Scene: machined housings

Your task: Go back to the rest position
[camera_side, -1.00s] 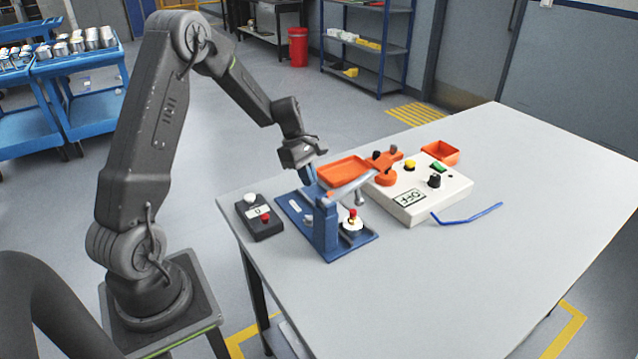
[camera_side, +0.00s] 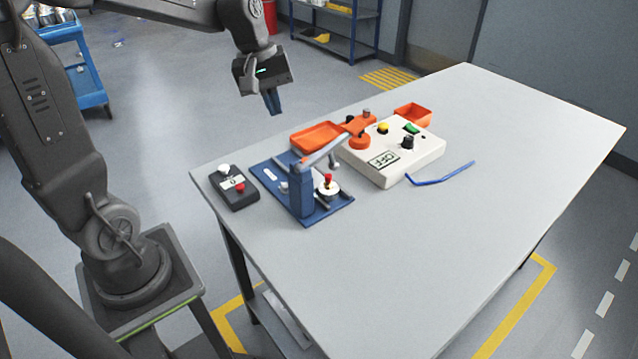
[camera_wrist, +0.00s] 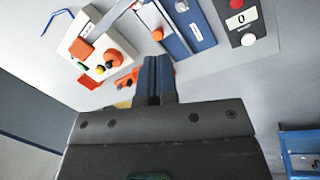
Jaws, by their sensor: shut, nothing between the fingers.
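My gripper (camera_side: 272,103) is in the air above and behind the table's back left edge, with its blue fingers pointing down. The fingers are together and hold nothing. They also show in the wrist view (camera_wrist: 153,78). Below and to the right of it, the blue fixture (camera_side: 302,192) stands on the table, with a grey lever arm slanting up from it. A red-topped part (camera_side: 327,184) sits on the fixture's base. My gripper is apart from all of these.
The table (camera_side: 430,280) is clear at the front and right. A dark button box (camera_side: 233,187) lies left of the fixture. An orange tray (camera_side: 317,138), a white control box (camera_side: 395,158) marked OFF, an orange bin (camera_side: 412,115) and a blue bent rod (camera_side: 442,178) lie around it.

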